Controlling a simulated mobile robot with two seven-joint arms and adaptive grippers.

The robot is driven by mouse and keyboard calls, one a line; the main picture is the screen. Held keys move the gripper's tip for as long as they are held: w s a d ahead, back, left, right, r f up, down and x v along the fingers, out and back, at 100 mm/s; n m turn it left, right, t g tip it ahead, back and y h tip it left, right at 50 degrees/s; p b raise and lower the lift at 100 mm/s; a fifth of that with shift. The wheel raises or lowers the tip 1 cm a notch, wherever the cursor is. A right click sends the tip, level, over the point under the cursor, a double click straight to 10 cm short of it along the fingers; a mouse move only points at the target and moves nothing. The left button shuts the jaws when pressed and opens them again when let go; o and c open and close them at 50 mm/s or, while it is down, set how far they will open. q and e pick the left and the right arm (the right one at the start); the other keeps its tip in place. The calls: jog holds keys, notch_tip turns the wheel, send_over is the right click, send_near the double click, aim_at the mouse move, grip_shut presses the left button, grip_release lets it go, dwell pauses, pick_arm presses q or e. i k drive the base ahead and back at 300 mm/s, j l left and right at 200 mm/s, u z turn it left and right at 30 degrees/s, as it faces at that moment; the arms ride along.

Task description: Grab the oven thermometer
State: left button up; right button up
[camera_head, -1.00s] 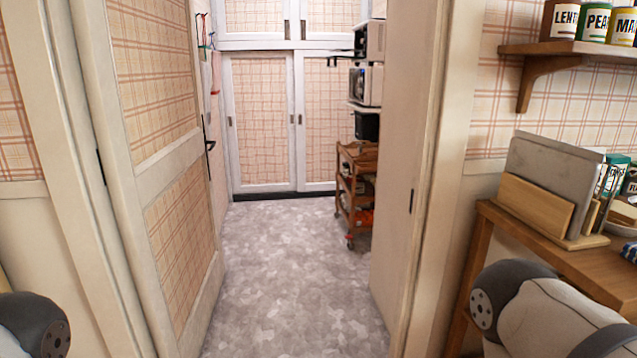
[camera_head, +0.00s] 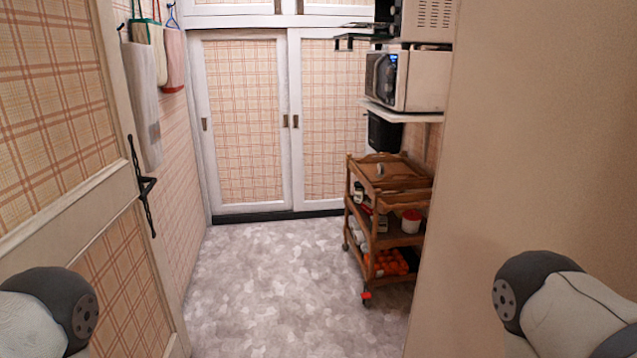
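I cannot make out an oven thermometer for sure. A small light round object (camera_head: 380,170) sits on the top tray of a wooden trolley (camera_head: 408,184), too small to identify. The trolley stands against the right wall of the small room ahead. Parts of my two arms show at the lower left and lower right edges. Neither of my grippers is in view.
An open door (camera_head: 60,130) with a black handle stands close on the left; a plain pale panel (camera_head: 530,150) is close on the right. The grey floor (camera_head: 270,280) between is clear. A microwave (camera_head: 415,78) sits on a shelf above the trolley. Sliding cupboards (camera_head: 245,120) close the back.

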aim_at(380, 166)
jog(key=i, duration=1.2)
jog(key=i+j+z, duration=0.1)
jog(key=i, duration=1.15)
